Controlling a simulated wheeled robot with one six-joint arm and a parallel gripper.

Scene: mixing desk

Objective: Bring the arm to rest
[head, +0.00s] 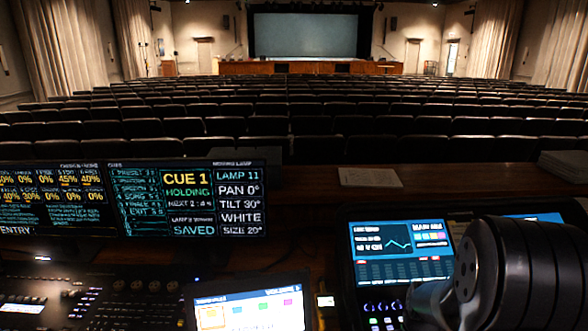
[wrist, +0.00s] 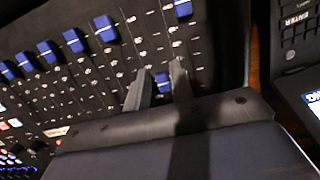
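My gripper (wrist: 161,70) shows in the wrist view as two grey fingers standing apart over a dark fader panel (wrist: 115,65). A blue fader cap (wrist: 163,78) shows in the gap between the fingertips; I cannot tell how far below them it lies. No grip on it is evident. In the head view a thick, dark part of my arm fills the lower right corner, and my gripper is out of that view.
Several other blue fader caps (wrist: 104,27) line the panel. A padded dark edge (wrist: 200,150) runs in front. In the head view, lit monitors (head: 190,200), a touchscreen (head: 250,308) and a right console screen (head: 402,250) crowd the desk. A sheet (head: 370,177) lies behind; seat rows lie beyond.

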